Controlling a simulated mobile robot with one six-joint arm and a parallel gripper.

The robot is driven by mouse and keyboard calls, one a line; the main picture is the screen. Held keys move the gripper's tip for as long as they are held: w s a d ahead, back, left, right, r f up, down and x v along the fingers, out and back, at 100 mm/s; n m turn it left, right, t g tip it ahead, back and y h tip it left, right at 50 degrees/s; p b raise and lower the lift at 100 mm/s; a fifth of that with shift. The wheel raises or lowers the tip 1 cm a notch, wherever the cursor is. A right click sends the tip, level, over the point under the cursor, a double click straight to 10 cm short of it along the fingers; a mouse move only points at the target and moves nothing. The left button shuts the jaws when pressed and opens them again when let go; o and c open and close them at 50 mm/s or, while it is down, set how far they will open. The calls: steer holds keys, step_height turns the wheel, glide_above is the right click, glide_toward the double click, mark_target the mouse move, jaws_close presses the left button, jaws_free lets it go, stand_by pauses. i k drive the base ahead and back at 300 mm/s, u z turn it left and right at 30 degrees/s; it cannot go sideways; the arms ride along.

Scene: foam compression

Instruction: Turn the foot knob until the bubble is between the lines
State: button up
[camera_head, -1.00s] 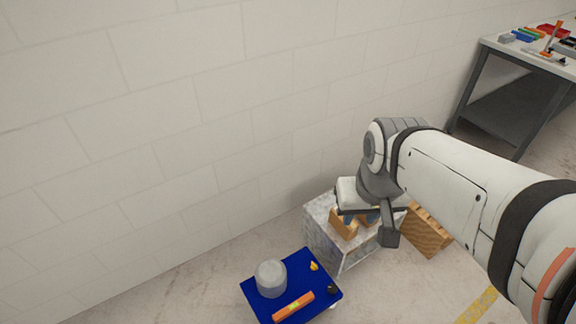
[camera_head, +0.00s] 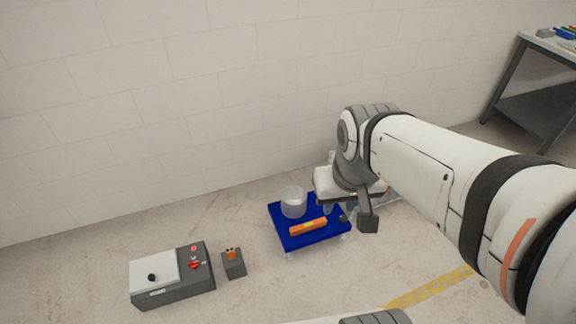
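A blue platform (camera_head: 284,236) stands low on the floor, with pale feet just showing under its edge. An orange spirit level (camera_head: 308,226) lies on it; its bubble is too small to read. A clear beaker (camera_head: 293,203) stands behind the level. A small dark knob (camera_head: 343,218) shows at the platform's right corner, and I cannot tell if it is the foot knob. My gripper (camera_head: 328,208) points down by the platform's back right side, partly hidden by my wrist. I cannot see its finger gap or any contact.
A dark box with a pale top and red controls (camera_head: 172,276) sits on the floor at left, beside a small dark box with an orange part (camera_head: 233,264). A workbench (camera_head: 545,100) stands at far right. A wall runs behind. Floor between boxes and platform is clear.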

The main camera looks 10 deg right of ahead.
mark_target(343, 218)
steer(key=z, duration=0.05)
steer(key=k, duration=1.2)
steer(key=z, duration=0.6)
steer(key=k, duration=0.9)
steer(key=u, duration=0.15)
steer(key=i, duration=1.4)
steer(key=z, duration=0.05)
